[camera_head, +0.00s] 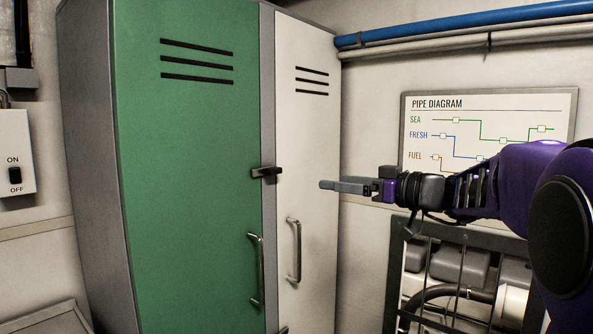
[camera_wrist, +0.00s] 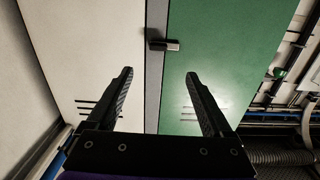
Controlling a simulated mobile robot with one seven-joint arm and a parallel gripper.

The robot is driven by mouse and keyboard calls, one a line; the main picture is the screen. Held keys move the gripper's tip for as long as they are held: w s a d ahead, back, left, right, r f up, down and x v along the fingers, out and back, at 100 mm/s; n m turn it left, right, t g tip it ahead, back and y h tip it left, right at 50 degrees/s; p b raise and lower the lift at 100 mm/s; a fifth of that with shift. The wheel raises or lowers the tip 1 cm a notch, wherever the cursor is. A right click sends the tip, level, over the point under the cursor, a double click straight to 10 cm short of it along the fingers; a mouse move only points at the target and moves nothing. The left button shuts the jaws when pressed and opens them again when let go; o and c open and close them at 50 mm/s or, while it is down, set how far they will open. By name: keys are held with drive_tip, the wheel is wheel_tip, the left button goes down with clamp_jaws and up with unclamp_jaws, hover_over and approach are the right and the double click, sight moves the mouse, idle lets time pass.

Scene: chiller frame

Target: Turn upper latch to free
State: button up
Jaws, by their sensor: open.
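The upper latch (camera_head: 266,173) is a small dark bar lying level across the grey strip between the green door (camera_head: 190,210) and the white door (camera_head: 308,150). It reaches over the green door's edge. In the wrist view, which is turned upside down, the latch (camera_wrist: 162,44) shows beyond and between my fingertips. My gripper (camera_head: 324,185) is open and empty, pointing left in front of the white door, to the right of the latch. In the wrist view both fingers of my gripper (camera_wrist: 159,75) are spread, apart from the latch and touching nothing.
Each door has a metal handle, one on the green door (camera_head: 256,270) and one on the white door (camera_head: 295,250). A dark piece at the bottom picture edge is cut off. Pipes (camera_head: 470,22), a pipe diagram (camera_head: 490,100) and a caged unit (camera_head: 465,265) are at right.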

drive_tip(key=p, duration=0.4)
approach(277, 170)
drive_tip(key=x, duration=0.9)
drive_tip(key=shift+s, duration=0.1)
drive_tip(key=shift+b, duration=0.3)
clamp_jaws()
